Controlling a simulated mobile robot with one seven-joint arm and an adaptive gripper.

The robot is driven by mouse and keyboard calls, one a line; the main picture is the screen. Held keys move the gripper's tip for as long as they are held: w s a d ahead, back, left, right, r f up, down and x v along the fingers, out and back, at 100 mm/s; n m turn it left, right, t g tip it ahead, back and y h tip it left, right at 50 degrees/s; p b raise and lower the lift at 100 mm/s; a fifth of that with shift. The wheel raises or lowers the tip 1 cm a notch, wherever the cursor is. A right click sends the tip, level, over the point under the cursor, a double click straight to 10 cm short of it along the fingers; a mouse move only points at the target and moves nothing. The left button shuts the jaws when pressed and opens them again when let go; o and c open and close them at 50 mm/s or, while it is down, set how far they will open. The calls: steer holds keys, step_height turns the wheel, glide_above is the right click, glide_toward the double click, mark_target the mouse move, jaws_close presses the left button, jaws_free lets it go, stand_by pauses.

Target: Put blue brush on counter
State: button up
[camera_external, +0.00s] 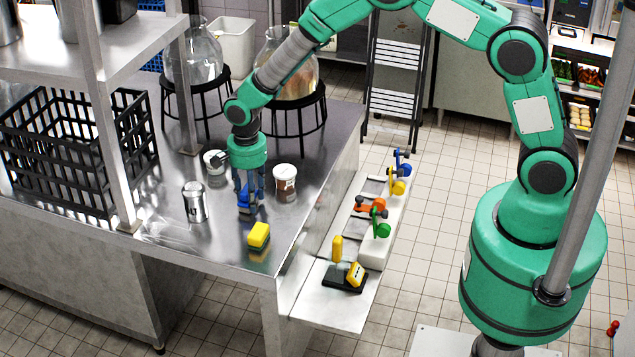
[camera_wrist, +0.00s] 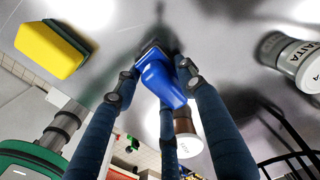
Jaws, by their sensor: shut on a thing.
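The blue brush (camera_wrist: 162,84) is between the fingers of my gripper (camera_wrist: 160,75) in the wrist view, with its dark end toward the metal surface. In the external view my gripper (camera_external: 248,200) points down, shut on the blue brush (camera_external: 244,194), low over the steel counter (camera_external: 225,240). The fingers partly cover the brush. I cannot tell whether the brush touches the counter.
A yellow and dark sponge (camera_external: 259,235) lies in front of my gripper. A metal canister (camera_external: 195,202) is at left, a brown-filled jar (camera_external: 285,183) at right, a white can (camera_external: 214,163) behind. A black crate (camera_external: 75,160) stands further left.

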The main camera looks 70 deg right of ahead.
steer(key=shift+f, duration=0.25)
steer(key=o, duration=1.2)
steer(key=shift+r, duration=0.1)
step_height(320, 180, up, 12)
steer(key=shift+r, duration=0.1)
stand_by(0.5)
